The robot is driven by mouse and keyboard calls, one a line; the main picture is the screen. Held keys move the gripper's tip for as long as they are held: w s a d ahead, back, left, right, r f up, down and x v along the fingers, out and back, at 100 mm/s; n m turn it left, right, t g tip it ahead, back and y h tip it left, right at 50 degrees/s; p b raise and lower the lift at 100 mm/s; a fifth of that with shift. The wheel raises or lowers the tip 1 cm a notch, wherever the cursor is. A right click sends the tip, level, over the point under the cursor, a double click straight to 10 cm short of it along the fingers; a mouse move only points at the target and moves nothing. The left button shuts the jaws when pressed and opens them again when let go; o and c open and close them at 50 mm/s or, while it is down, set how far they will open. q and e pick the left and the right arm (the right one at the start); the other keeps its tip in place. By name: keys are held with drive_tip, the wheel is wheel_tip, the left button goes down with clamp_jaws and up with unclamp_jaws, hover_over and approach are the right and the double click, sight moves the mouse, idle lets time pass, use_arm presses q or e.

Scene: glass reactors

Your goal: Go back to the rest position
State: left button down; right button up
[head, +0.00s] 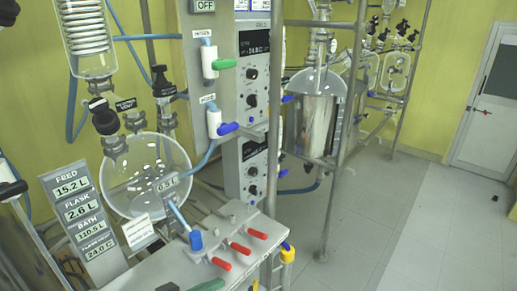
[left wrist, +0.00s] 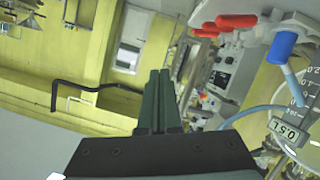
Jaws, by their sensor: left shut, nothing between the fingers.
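My left gripper (left wrist: 159,74) shows in the left wrist view, with its two dark fingers side by side and shut, nothing between them. Its dark body fills the bottom middle of that view. The fingers touch nothing that I can see. Red handles (left wrist: 234,22) and a blue handle (left wrist: 284,46) are up and to the right of the fingertips. My right gripper is in neither view.
In the head view, a metal panel carries red handles (head: 241,248) and a blue handle (head: 196,240). A glass bowl (head: 130,196) hangs behind it, left of a control cabinet (head: 253,80). A metal vessel (head: 309,125) stands further back.

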use_arm(q)
drive_tip(key=s+a+f+n+y, duration=0.1)
drive_tip(key=s+a+f+y, duration=0.1)
drive_tip(key=s+f, duration=0.6)
drive_tip(key=s+a+f+g+y, duration=0.1)
drive_tip(key=s+f+y, duration=0.4)
drive_tip(key=f, duration=0.8)
drive_tip(key=s+a, duration=0.1)
drive_tip(key=s, duration=0.2)
drive_tip(key=shift+a+n, duration=0.25)
drive_tip(key=shift+n, duration=0.15)
